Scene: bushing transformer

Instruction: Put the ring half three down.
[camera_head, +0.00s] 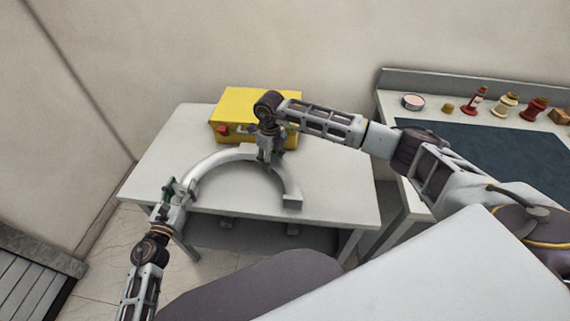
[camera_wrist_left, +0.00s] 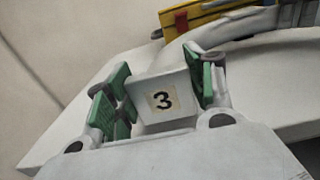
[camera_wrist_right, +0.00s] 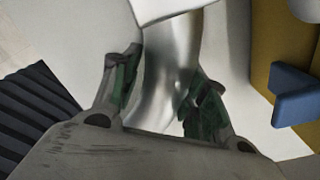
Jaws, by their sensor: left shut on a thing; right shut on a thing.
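In the left wrist view the green pads sit on both sides of the labelled end. My right gripper (camera_head: 268,158) is shut on the ring's curved body, which also shows in the right wrist view (camera_wrist_right: 165,80).
A yellow box (camera_head: 250,103) with a red part stands at the table's back, close behind my right gripper. A second bench (camera_head: 480,150) with a dark mat and several small bottles is at the right. The table's right side is clear.

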